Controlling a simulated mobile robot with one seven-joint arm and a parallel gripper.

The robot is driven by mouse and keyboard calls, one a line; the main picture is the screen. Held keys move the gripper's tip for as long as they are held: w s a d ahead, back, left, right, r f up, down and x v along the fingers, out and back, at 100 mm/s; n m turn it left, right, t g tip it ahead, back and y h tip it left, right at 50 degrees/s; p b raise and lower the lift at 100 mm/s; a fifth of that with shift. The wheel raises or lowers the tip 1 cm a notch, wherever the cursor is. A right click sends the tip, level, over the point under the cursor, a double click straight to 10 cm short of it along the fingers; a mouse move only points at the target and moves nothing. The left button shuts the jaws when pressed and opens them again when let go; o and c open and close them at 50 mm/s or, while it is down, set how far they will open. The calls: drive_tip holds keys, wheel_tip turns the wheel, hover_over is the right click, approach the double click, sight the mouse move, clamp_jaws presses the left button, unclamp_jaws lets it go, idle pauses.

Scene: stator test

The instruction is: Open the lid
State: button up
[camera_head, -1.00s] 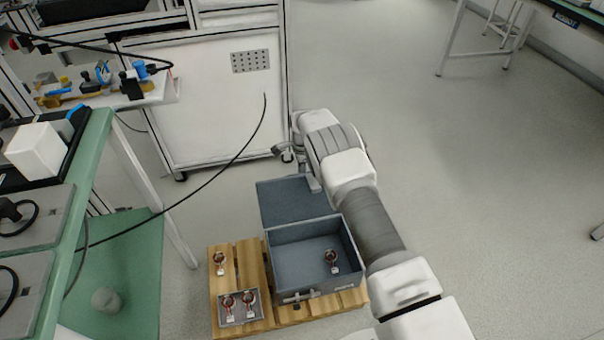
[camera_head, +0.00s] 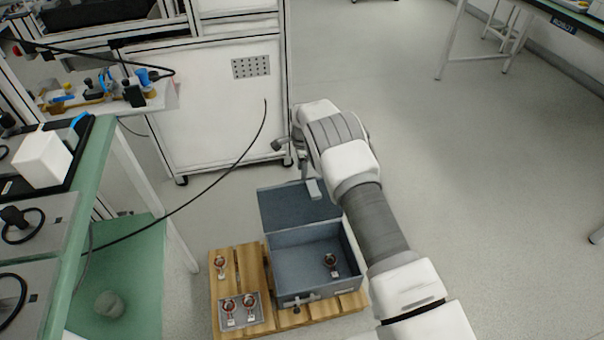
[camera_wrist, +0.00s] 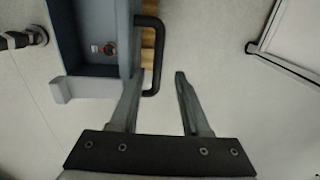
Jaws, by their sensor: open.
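The blue-grey box (camera_head: 296,287) stands on a wooden pallet, and its lid (camera_head: 297,204) is swung open, tilted back away from the box opening. Inside the box lies a small copper-and-white part (camera_head: 331,263). My gripper (camera_head: 309,188) is beside the lid's right side in the head view, partly hidden by my arm. The dark handle (camera_wrist: 156,60) on the box side is near the fingertips there, and the box (camera_wrist: 125,35) fills the upper left.
The pallet (camera_head: 257,262) also carries a loose part (camera_head: 220,264) and a small tray (camera_head: 258,322) with two similar parts. A green-topped workbench (camera_head: 92,165) stands at left, a white cabinet (camera_head: 215,120) behind.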

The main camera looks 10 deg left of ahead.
wheel_tip(320, 180, up, 13)
drive_tip(key=p, duration=0.3)
drive_tip(key=shift+s+d, duration=0.15)
drive_tip(key=shift+s, duration=0.25)
drive_tip(key=shift+s, duration=0.1)
